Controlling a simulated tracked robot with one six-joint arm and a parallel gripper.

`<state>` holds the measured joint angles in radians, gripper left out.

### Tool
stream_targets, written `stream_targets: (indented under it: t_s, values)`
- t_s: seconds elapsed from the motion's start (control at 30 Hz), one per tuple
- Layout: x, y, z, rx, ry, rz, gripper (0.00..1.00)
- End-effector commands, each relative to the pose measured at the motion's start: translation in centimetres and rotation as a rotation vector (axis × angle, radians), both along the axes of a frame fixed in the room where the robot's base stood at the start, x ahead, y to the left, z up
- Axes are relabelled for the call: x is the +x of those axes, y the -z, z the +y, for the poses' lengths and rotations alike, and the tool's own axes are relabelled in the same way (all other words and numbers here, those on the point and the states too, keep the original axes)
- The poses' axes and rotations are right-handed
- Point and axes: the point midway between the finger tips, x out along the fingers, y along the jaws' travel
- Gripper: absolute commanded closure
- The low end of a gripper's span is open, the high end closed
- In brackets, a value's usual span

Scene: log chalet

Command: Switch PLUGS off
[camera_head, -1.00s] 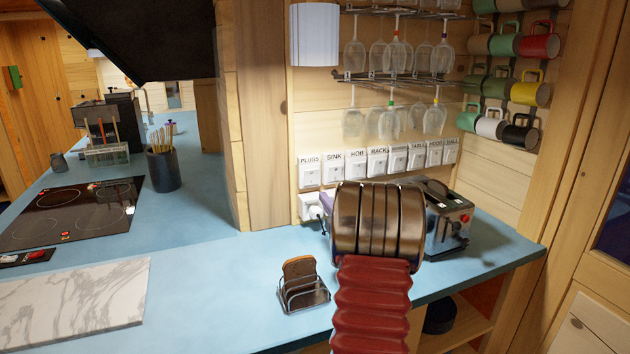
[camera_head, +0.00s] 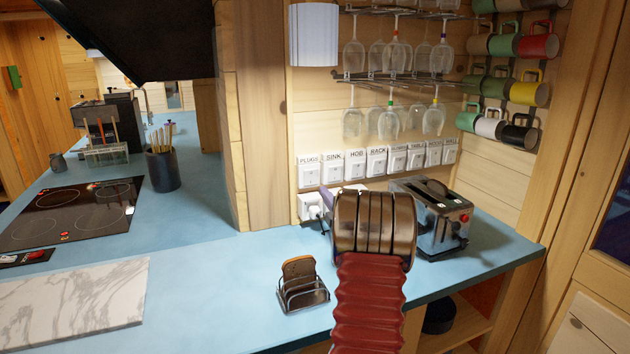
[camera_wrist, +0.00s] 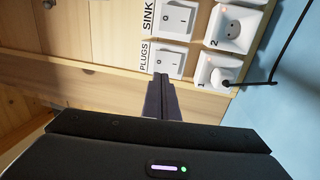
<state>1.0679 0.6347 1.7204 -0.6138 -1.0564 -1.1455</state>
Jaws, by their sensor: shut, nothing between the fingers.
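The PLUGS switch (camera_head: 310,175) is a white square rocker at the left end of a labelled row on the wooden wall. In the wrist view the PLUGS switch (camera_wrist: 171,61) appears sideways, just beyond the fingertips. My gripper (camera_wrist: 160,82) is shut and empty, its dark fingers pointing at the wall near this switch. I cannot tell whether they touch it, nor which way the rocker is set. In the head view my gripper (camera_head: 327,197) is mostly hidden behind my wrist, below and right of the PLUGS switch.
The SINK switch (camera_wrist: 180,18) is beside PLUGS. A socket (camera_wrist: 217,72) with a white plug and black cable sits below it. A toaster (camera_head: 433,215) stands right of my wrist, a toast rack (camera_head: 303,292) in front. Glasses (camera_head: 390,120) hang above.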

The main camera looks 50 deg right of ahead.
Motion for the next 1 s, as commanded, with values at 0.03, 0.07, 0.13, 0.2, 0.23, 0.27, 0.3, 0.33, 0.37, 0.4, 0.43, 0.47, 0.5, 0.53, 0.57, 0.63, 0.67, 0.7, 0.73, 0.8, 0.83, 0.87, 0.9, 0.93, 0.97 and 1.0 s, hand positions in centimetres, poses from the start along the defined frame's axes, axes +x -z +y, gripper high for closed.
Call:
stream_targets:
  t_s: [0.03,0.07,0.13,0.2,0.23,0.27,0.3,0.33,0.37,0.4,0.43,0.47,0.5,0.53,0.57,0.63,0.67,0.7,0.73,0.8,0.83,0.87,0.9,0.93,0.97,1.0]
  values:
    - [0.7,-0.1,-0.3,-0.001,-0.002,-0.002,1.0]
    - [1.0,-0.2,-0.5,-0.002,-0.002,-0.001,1.0]
    - [1.8,-0.3,-1.0,-0.001,-0.002,-0.001,1.0]
    - [2.5,-0.5,-1.4,-0.001,-0.002,-0.002,1.0]
    - [2.8,-0.5,-1.6,-0.001,-0.002,-0.001,1.0]
    - [3.1,-0.6,-1.8,-0.001,-0.001,-0.001,1.0]
    - [3.5,-0.6,-2.0,0.0,-0.001,0.0,1.0]
    - [3.8,-0.7,-2.2,-0.001,-0.002,-0.001,1.0]
    - [4.2,-0.8,-2.4,-0.001,-0.002,-0.002,1.0]
    - [4.6,-0.8,-2.6,-0.001,-0.002,0.001,1.0]
    - [4.9,-0.9,-2.8,-0.002,-0.002,0.0,1.0]
    - [5.2,-0.9,-2.9,-0.001,-0.002,-0.001,1.0]
    - [5.5,-1.0,-3.2,-0.002,-0.002,0.0,1.0]
    - [5.8,-1.1,-3.4,-0.001,-0.001,-0.001,1.0]
    - [6.1,-1.1,-3.6,-0.001,-0.001,-0.001,1.0]
    - [6.7,-1.2,-3.9,0.0,-0.001,-0.001,1.0]
    - [6.9,-1.3,-4.1,-0.001,-0.001,-0.001,1.0]
    - [7.2,-1.3,-4.3,0.0,-0.001,0.0,1.0]
    - [7.4,-1.4,-4.4,-0.001,-0.001,-0.001,1.0]
    - [7.8,-1.4,-4.6,-0.001,-0.001,-0.001,1.0]
    - [7.9,-1.4,-4.7,0.0,-0.001,0.0,1.0]
    - [8.0,-1.5,-4.7,0.0,-0.001,0.0,1.0]
    - [8.1,-1.5,-4.8,-0.001,0.0,-0.001,1.0]
    - [8.2,-1.5,-4.8,0.0,0.0,0.0,1.0]
    - [8.2,-1.5,-4.9,0.0,0.0,0.0,1.0]
    - [8.2,-1.5,-4.9,0.0,0.0,0.0,1.0]
